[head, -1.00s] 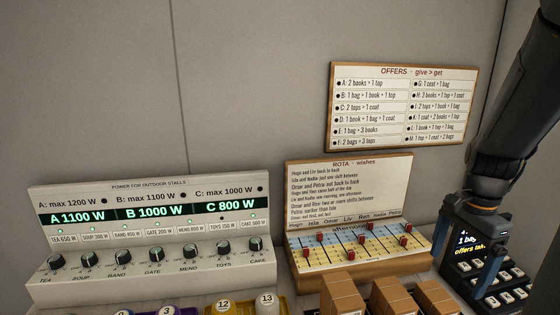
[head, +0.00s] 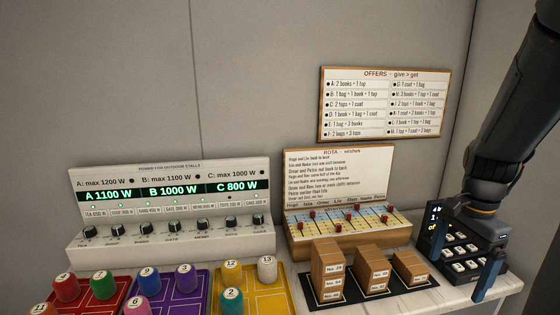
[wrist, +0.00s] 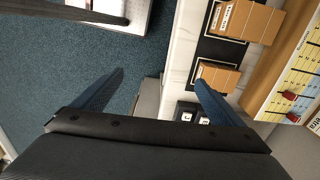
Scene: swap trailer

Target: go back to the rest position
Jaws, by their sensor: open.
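My gripper (head: 462,253) is at the right of the head view, beside and partly in front of a black keypad (head: 466,245) with a small screen. In the wrist view the two blue fingers of my gripper (wrist: 155,92) stand wide apart with nothing between them. Between and beyond the fingers I see blue carpet (wrist: 60,70) and the edge of the white counter (wrist: 181,60). The keypad's screen is partly hidden by my arm.
Brown boxes (head: 327,262) stand on black mats on the counter. Left of them are coloured trays (head: 265,300) with numbered pegs. Behind stand the rota board (head: 338,175) and the power panel (head: 170,225). The offers sign (head: 383,104) hangs on the wall.

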